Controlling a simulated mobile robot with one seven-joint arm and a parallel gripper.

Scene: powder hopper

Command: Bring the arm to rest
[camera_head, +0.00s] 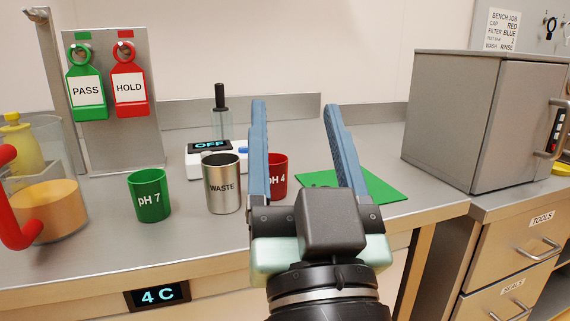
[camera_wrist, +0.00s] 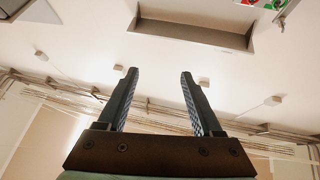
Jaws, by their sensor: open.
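My gripper (camera_head: 294,108) is raised in front of the bench in the head view, its two blue fingers pointing up and spread apart with nothing between them. The left finger partly covers the red pH 4 cup (camera_head: 278,172). In the wrist view my gripper (camera_wrist: 156,72) also shows open and empty, with the ceiling and upper walls behind it.
On the bench (camera_head: 120,252) stand a green pH 7 cup (camera_head: 149,196), a metal WASTE cup (camera_head: 222,186), a meter reading OFF (camera_head: 208,147) and a green mat (camera_head: 383,188). A grey cabinet (camera_head: 450,120) stands right. PASS (camera_head: 87,90) and HOLD (camera_head: 129,88) tags hang left.

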